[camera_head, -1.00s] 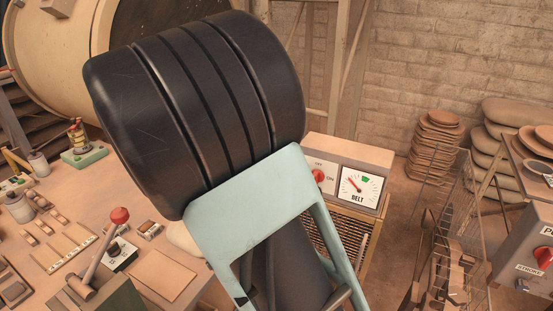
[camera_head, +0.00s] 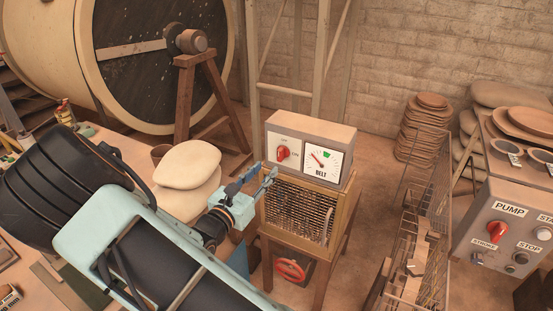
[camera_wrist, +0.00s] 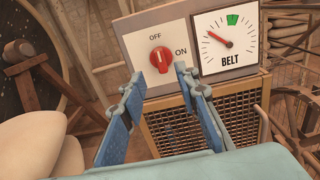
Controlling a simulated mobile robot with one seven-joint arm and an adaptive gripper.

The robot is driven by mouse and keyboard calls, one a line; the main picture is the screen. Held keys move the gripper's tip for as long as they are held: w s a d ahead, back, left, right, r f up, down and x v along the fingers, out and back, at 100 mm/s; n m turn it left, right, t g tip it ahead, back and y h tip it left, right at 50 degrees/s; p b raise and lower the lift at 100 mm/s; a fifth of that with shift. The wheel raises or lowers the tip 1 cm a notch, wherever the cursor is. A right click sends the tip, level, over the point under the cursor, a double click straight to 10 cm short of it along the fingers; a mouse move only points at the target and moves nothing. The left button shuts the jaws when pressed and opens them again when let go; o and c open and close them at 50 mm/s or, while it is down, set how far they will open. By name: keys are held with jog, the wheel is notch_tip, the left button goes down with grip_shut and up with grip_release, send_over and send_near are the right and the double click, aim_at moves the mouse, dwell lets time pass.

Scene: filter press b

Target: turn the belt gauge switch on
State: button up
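The belt gauge box (camera_head: 312,127) stands on a wooden stand with a mesh front. Its red rotary switch (camera_head: 283,153) is on the left panel, between OFF and ON labels; in the wrist view the red knob (camera_wrist: 162,59) has its white mark tilted toward OFF. The BELT dial (camera_head: 323,162) beside it has a red needle pointing up-left, away from the green zone (camera_wrist: 232,19). My gripper (camera_head: 262,179) is open and empty, in front of and below the switch. In the wrist view its blue fingers (camera_wrist: 157,80) stand apart just below the knob, without visible contact.
Pale sacks (camera_head: 187,165) are stacked left of the stand. A large drum (camera_head: 150,55) on a wooden trestle stands behind. A wire rack (camera_head: 425,200) and a PUMP control panel (camera_head: 505,230) are at the right. Floor shows between the stand and rack.

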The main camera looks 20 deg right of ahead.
aim_at(279, 156)
jog(key=x, duration=0.7)
jog(key=shift+w+d, duration=0.25)
jog(key=shift+d, duration=0.1)
jog(key=shift+c, duration=0.3)
grip_shut()
